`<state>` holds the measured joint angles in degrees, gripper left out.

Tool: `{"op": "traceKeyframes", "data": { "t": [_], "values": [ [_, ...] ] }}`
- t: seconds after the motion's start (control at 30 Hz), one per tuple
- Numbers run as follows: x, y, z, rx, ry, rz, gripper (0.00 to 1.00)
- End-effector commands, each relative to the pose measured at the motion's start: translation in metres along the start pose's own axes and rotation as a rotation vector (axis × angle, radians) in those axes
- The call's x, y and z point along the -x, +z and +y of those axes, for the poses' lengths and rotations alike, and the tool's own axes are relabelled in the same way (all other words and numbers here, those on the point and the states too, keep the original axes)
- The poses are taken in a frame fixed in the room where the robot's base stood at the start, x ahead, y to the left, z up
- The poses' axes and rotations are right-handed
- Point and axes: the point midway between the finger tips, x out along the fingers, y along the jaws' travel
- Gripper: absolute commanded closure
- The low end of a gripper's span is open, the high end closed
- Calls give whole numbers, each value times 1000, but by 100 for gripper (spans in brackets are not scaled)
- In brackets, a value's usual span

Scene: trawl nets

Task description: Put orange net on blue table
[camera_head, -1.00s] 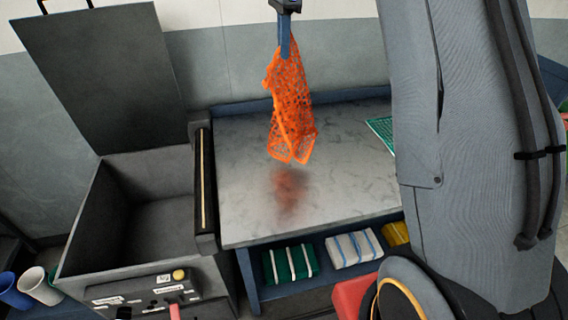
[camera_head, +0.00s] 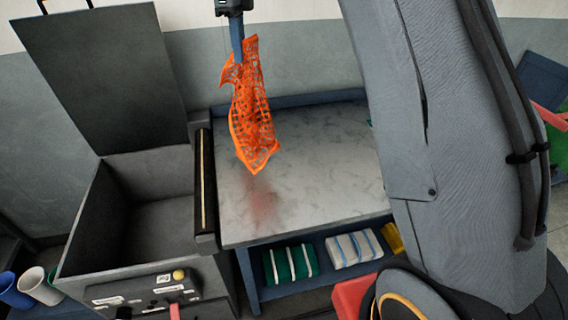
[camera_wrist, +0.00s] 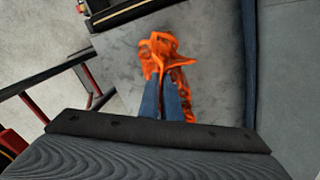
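The orange net (camera_head: 254,115) hangs down from my gripper (camera_head: 237,48), above the blue table's grey stone-like top (camera_head: 325,150). A soft reddish reflection of it shows on the top, and its lower tip appears clear of the surface. The table has a blue frame (camera_head: 245,272). In the wrist view, the orange net (camera_wrist: 165,55) is bunched at the ends of my gripper's blue fingers (camera_wrist: 163,85), which are close together on it. My arm hides the right part of the table.
An open dark box (camera_head: 150,205) with a raised lid (camera_head: 100,75) stands left of the table. Its front panel (camera_head: 150,292) carries buttons. Folded green (camera_head: 290,263) and white (camera_head: 352,248) bundles lie on the lower shelf. The visible tabletop is bare.

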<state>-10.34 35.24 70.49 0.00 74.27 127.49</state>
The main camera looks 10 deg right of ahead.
Motion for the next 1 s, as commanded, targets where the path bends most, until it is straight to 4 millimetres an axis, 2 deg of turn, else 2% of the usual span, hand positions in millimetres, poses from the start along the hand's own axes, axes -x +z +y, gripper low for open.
{"op": "traceKeyframes", "data": {
  "t": [0.67, 0.7, 1.0],
  "values": [
    [1, 110, 56, -557, 0, 0, 100],
    [-7, 102, 52, -559, 1, 3, 100],
    [-53, 74, 39, -555, 1, 3, 100]
  ]
}}
